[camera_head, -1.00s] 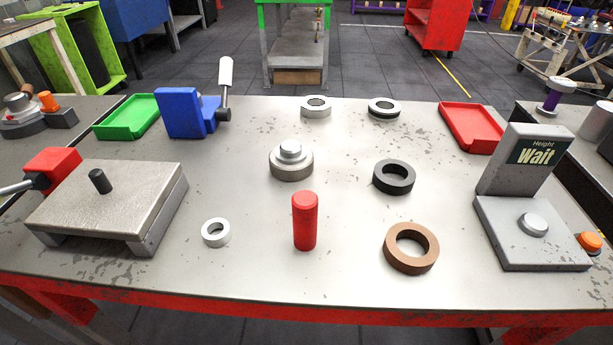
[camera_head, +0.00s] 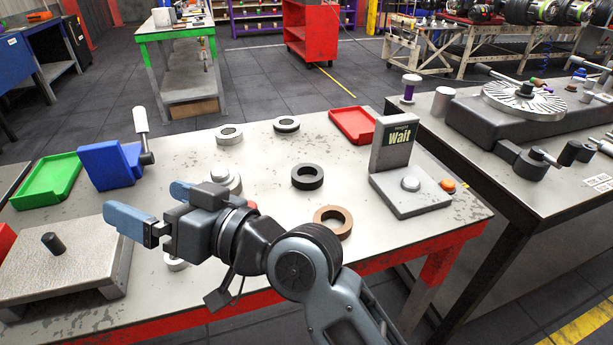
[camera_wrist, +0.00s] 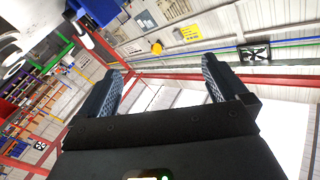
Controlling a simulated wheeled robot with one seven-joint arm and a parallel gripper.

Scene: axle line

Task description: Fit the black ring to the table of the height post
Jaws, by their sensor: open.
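The black ring (camera_head: 307,187) lies flat on the bench, right of the middle. The height post (camera_head: 378,150) stands at the bench's right end with a display reading "Height Wait". My gripper (camera_head: 141,200) is open and empty, raised over the bench's left front, well left of the ring. The wrist view shows both fingers (camera_wrist: 160,70) spread with nothing between them; that view faces the walls and ceiling of the room.
A brown ring (camera_head: 346,226) lies in front of the black ring. Two more rings, silver (camera_head: 229,141) and dark-topped (camera_head: 286,130), lie at the back.

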